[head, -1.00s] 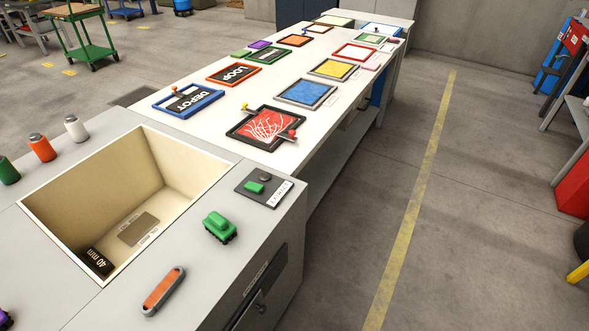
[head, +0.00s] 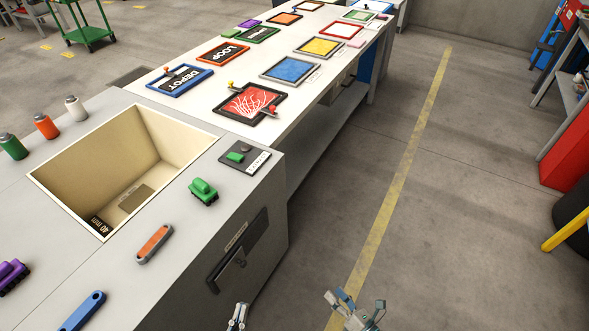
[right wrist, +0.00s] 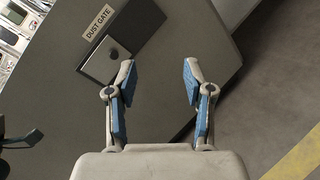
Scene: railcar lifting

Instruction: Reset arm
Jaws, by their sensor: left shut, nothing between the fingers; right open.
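My left gripper (head: 238,316) shows at the bottom edge of the head view, in front of the grey cabinet's front face. It is shut and holds nothing. My right gripper (head: 354,306) is further right, over the floor by the yellow line. It is open and empty. In the right wrist view its two blue-padded fingers (right wrist: 158,92) stand apart, with the grey cabinet face and a plate labelled DUST GATE (right wrist: 112,48) beyond them.
The grey cabinet (head: 70,195) has a cream-lined bin (head: 130,155) in its top. A white table (head: 200,105) with framed panels extends behind.

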